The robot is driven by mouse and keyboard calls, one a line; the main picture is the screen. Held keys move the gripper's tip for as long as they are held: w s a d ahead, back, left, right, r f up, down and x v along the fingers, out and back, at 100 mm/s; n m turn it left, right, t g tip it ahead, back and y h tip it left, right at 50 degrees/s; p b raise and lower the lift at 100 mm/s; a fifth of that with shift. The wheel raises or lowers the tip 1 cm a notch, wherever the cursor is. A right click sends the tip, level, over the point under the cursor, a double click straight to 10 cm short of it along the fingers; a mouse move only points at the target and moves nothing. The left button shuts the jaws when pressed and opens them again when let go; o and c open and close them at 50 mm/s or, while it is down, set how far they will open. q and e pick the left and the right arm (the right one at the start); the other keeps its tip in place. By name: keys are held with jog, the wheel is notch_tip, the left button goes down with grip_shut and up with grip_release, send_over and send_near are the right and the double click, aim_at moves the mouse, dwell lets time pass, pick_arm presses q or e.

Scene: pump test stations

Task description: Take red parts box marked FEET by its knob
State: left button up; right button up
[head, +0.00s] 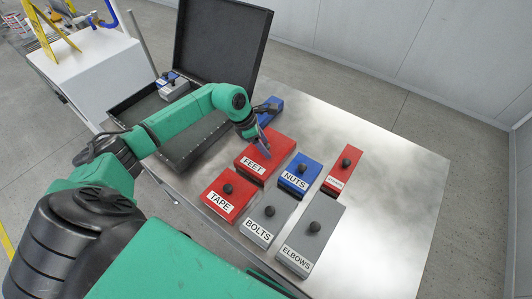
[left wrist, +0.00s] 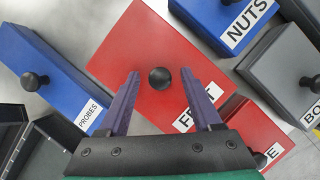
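The red box marked FEET (head: 280,144) lies on the metal table, behind the TAPE box. In the left wrist view the red FEET box (left wrist: 133,42) fills the middle, with its round black knob (left wrist: 160,78) on top. My left gripper (head: 264,152) is over this box in the head view and hides its knob there. In the left wrist view the left gripper's purple fingers (left wrist: 160,74) are spread apart, one on each side of the knob, with a gap to it. I cannot tell how far the fingertips are above the lid. My right gripper is not in view.
Close by are the red TAPE box (head: 224,202), blue NUTS box (head: 304,165), grey BOLTS box (head: 277,211), grey ELBOWS box (head: 325,218) and a small red box (head: 342,163). A blue PROBES box (left wrist: 42,72) lies beside FEET. An open black case (head: 208,45) stands behind. The table's right side is clear.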

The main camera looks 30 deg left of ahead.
pick_arm(q)
grip_shut()
jog(key=shift+r, duration=0.1)
dwell(1.1)
